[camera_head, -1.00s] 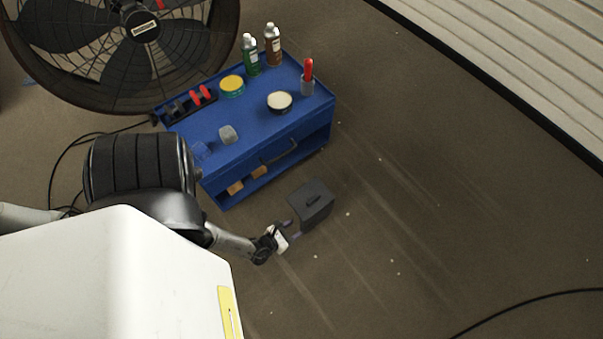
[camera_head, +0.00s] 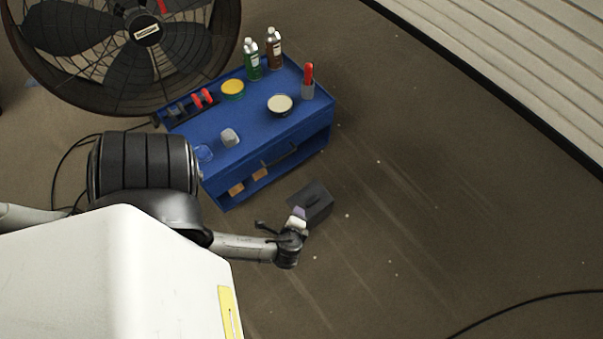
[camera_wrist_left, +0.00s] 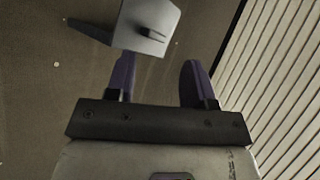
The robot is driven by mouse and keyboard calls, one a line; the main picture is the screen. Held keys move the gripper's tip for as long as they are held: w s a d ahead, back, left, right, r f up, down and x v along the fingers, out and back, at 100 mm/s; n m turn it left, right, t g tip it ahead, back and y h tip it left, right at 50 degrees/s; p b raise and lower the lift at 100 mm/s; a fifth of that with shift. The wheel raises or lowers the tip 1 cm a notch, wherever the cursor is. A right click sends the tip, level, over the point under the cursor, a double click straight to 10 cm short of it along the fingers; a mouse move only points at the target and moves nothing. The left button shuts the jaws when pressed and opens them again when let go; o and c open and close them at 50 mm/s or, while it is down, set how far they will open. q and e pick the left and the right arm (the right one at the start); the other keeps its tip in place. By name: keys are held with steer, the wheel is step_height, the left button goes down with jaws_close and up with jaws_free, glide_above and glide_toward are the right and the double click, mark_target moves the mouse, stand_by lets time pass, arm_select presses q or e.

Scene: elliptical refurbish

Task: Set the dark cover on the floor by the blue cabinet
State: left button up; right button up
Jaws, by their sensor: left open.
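The dark cover (camera_head: 318,205) is a dark grey box-like piece in front of the blue cabinet (camera_head: 240,127), near its right end, and looks to be on the floor. In the left wrist view the cover (camera_wrist_left: 138,38), with a small handle on its face, lies beyond the fingertips. My left gripper (camera_head: 299,214) is at the cover's near left side and overlaps it in the head view. Its purple fingers (camera_wrist_left: 158,72) are apart with nothing between them. Whether a finger touches the cover cannot be told. My right gripper is not in view.
On the cabinet stand a green bottle (camera_head: 251,61), a brown bottle (camera_head: 274,50), a red-handled tool in a cup (camera_head: 308,82) and round tins. A large fan (camera_head: 120,45) stands behind it. Floor to the right is clear, with a cable (camera_head: 520,305) at lower right.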

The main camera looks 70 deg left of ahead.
arm_select(q)
steer(key=d+r+n+h, duration=0.3)
steer(key=d+r+h, duration=0.1)
steer(key=r, duration=0.4)
steer(key=d+r+n+h, duration=0.4)
steer(key=r+h, duration=0.1)
steer(key=r, duration=0.3)
steer(key=shift+s+d+g, duration=0.25)
steer(key=shift+d+g, duration=0.05)
steer(key=shift+d, duration=0.05)
steer(key=shift+r, duration=0.1)
step_height(320, 180, up, 68)
steer(key=p, duration=6.7)
steer(key=shift+f+p, duration=0.2)
steer(key=shift+p, duration=0.1)
